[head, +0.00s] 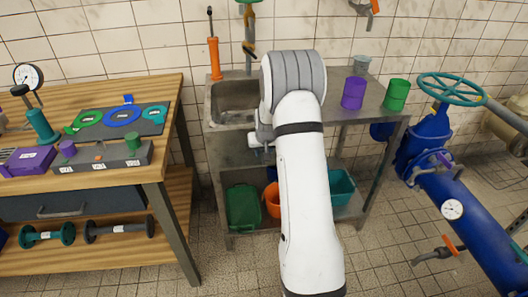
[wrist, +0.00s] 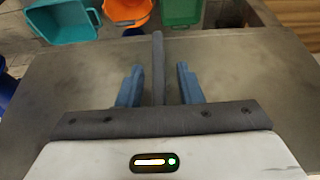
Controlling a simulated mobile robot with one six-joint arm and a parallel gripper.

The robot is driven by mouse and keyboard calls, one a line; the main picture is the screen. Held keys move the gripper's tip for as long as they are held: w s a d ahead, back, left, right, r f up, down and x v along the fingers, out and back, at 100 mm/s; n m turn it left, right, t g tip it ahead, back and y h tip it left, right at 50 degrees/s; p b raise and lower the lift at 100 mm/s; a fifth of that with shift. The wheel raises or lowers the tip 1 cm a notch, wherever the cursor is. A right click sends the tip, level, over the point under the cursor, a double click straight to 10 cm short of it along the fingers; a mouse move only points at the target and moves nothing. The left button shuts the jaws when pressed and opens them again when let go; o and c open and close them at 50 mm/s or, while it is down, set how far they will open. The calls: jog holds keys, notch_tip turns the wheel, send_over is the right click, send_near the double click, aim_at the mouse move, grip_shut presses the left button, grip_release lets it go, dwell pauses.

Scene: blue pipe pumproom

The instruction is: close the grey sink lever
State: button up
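A dark grey bar (wrist: 158,46) runs between the fingers, with a gap on both sides. It looks like the sink lever, but I cannot be sure; its lower end is hidden by the gripper body. The sink basin (head: 232,98) shows left of the arm.
An orange pump-like cylinder (head: 213,60) stands behind the basin. A purple cup (head: 353,93) and a green cup (head: 397,95) stand on the right bench top. Green (head: 243,207), orange (head: 271,200) and teal (head: 341,187) containers sit below. Blue pipework (head: 470,215) lies right, a wooden workbench (head: 165,90) left.

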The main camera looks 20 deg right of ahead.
jog(key=shift+w+f, duration=0.1)
jog(key=shift+f, duration=0.1)
jog(key=shift+c, duration=0.2)
grip_shut()
